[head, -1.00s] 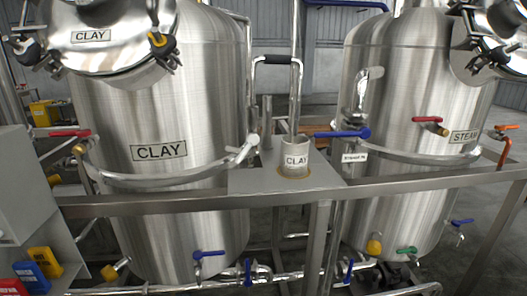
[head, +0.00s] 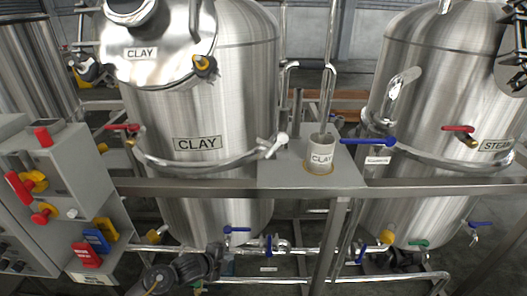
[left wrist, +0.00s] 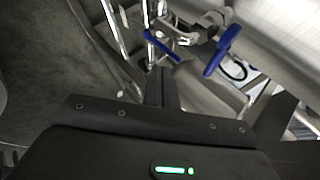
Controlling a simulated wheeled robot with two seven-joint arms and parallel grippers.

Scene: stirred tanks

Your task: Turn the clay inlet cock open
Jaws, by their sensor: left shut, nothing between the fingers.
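The steel tank labelled CLAY (head: 232,110) stands left of centre in the head view. A blue lever (head: 237,230) is low on its front, and another blue lever (head: 268,245) hangs down on the pipe below. A red lever (head: 122,127) is at its left side. I cannot tell which of these is the clay inlet cock. My left gripper (head: 215,258) is shut and empty, below the tank and just left of the blue levers. In the left wrist view its shut fingers (left wrist: 160,85) point towards two blue levers (left wrist: 223,50), apart from them. My right gripper is out of view.
A steel rail (head: 230,188) crosses in front of the tanks above my left gripper. A grey control box (head: 70,190) with red, yellow and blue parts stands at the left. A second tank (head: 420,110), labelled STEAM, stands at the right.

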